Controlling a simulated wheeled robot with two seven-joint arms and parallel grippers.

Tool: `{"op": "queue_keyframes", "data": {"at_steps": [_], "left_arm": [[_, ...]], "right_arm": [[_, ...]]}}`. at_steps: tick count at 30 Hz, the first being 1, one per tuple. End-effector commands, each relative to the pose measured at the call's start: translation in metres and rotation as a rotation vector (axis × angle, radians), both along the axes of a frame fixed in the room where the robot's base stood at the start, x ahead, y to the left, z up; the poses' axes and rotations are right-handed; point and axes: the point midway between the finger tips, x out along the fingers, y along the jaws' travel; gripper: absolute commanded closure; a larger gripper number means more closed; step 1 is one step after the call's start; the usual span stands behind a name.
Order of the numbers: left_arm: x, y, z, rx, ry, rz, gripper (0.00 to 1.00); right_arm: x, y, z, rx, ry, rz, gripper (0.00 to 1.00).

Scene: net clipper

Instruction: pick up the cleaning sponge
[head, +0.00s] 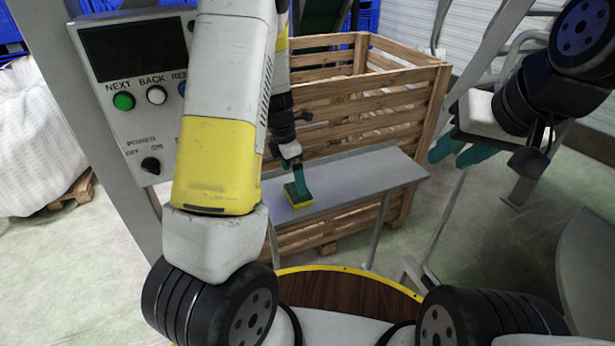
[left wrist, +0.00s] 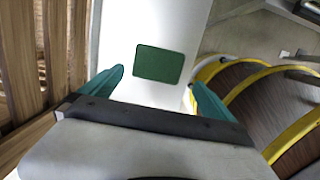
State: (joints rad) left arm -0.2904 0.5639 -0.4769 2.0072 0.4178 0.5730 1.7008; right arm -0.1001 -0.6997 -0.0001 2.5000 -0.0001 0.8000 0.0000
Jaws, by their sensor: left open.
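The cleaning sponge (head: 298,196), yellow with a green top, lies on a narrow grey shelf (head: 370,175) in the head view. In the left wrist view the green face of the sponge (left wrist: 158,64) shows between and beyond the fingertips. My left gripper (head: 299,178) is over the sponge, its teal finger close to it; I cannot tell whether it touches. In the left wrist view the left gripper (left wrist: 160,82) is open, with its fingers wide on either side. My right gripper (head: 460,152) is raised at the right with teal fingers, away from the sponge.
A slatted wooden crate (head: 425,105) stands right behind the shelf. A control panel (head: 135,80) with buttons stands at the left, near my left arm. White sacks (head: 35,140) are at the far left. The right part of the shelf is clear.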

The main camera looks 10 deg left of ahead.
Motion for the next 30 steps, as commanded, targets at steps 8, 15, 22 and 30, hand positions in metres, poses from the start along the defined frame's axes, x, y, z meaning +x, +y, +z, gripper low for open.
{"op": "queue_keyframes", "data": {"at_steps": [8, 15, 22, 30], "left_arm": [[0.003, -0.003, -0.031, 0.0, 0.003, 0.005, 0.0], [0.01, -0.007, -0.066, 0.0, 0.004, 0.002, 0.0], [0.011, -0.009, -0.074, 0.0, 0.0, 0.001, 0.0], [0.011, -0.009, -0.074, 0.0, 0.0, 0.001, 0.29]], "right_arm": [[0.0, 0.0, 0.0, 0.0, 0.0, 0.0, 0.66], [0.0, 0.0, 0.0, 0.0, 0.0, 0.0, 0.66], [0.0, 0.0, 0.0, 0.0, 0.0, 0.0, 0.66], [0.0, 0.0, 0.0, 0.0, 0.0, 0.0, 0.66]]}}
